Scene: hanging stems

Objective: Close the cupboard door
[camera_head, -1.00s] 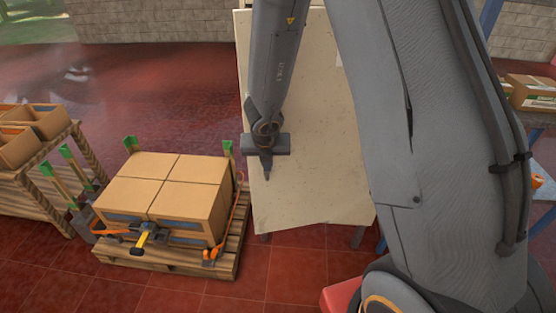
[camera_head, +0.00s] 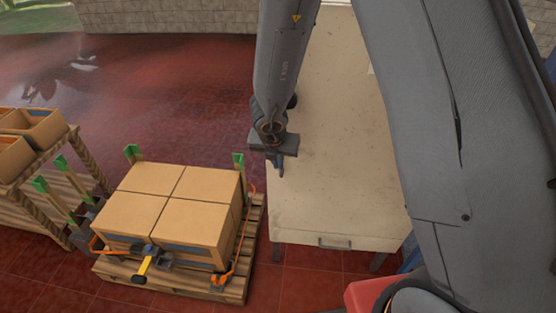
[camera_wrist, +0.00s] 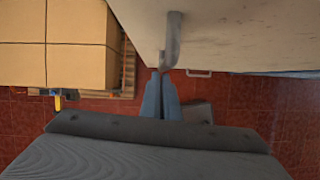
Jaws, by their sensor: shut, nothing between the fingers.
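The cupboard is a tall cream unit in the middle of the head view. Its large front panel, which I take to be the door (camera_head: 345,130), is partly behind my arm. A strip with a small bar handle (camera_head: 335,243) runs below it. My gripper (camera_head: 281,168) is shut and empty, pointing down in front of the panel's left part. In the wrist view the shut fingers (camera_wrist: 160,98) are below the panel (camera_wrist: 245,35), near its grey upright handle (camera_wrist: 172,40). I cannot tell whether they touch, or whether a gap is left at the door.
A pallet (camera_head: 240,285) with cardboard boxes (camera_head: 170,200) and orange straps stands left of the cupboard. A wooden rack with open boxes (camera_head: 35,127) is at the far left. Open red tiled floor (camera_head: 150,85) lies behind the pallet. A red part shows at the bottom right.

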